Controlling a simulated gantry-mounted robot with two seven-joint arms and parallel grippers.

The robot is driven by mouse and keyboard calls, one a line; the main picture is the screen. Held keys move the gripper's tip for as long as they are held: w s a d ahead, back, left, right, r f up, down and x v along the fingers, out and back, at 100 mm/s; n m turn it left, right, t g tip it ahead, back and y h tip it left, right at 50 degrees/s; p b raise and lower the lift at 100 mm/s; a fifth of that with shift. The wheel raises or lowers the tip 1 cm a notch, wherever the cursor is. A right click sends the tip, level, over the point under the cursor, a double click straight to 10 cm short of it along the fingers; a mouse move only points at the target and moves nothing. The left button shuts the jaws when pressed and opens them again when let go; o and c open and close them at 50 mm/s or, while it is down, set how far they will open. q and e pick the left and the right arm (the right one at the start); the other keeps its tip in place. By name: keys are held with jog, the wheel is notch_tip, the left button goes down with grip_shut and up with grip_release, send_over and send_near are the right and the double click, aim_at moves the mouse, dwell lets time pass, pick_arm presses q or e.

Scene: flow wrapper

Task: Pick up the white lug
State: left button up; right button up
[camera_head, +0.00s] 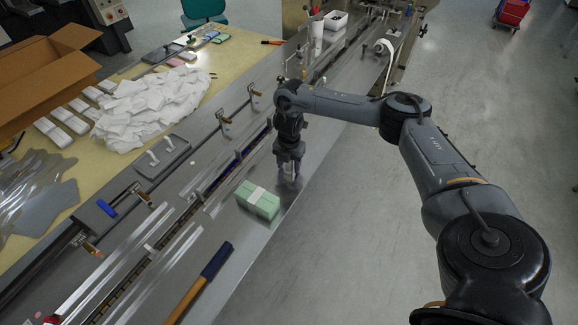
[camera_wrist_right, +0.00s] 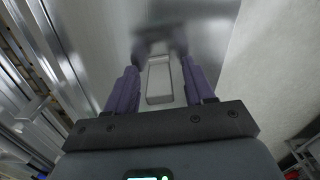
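The white lug (camera_wrist_right: 159,80) is a small pale rectangular block. In the right wrist view it shows between the two purple fingers of my right gripper (camera_wrist_right: 160,72). A narrow gap shows on each side of it, so the fingers look open around it and not clamped. In the head view my right gripper (camera_head: 290,175) points down at the steel surface near its right edge; the lug cannot be made out clearly there. My left gripper is not in view.
A green block with a white band (camera_head: 258,199) lies on the steel surface just below my right gripper. A blue-and-orange tool (camera_head: 203,282) lies farther down. Rails and guides of the machine run along the left.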

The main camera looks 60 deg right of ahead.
grip_shut()
jog(key=shift+r, duration=0.1)
jog(key=shift+r, duration=0.85)
notch_tip(320, 180, up, 3)
jog(key=p, duration=0.2)
jog(key=shift+r+p, duration=0.1)
jog(key=shift+p, duration=0.2)
jog(key=s+d+r, duration=0.5)
jog(key=s+r, duration=0.1)
jog(key=s, duration=0.4)
jog(key=shift+s+d+p, duration=0.15)
jog(key=shift+s+p, duration=0.05)
jog(key=shift+p, duration=0.25)
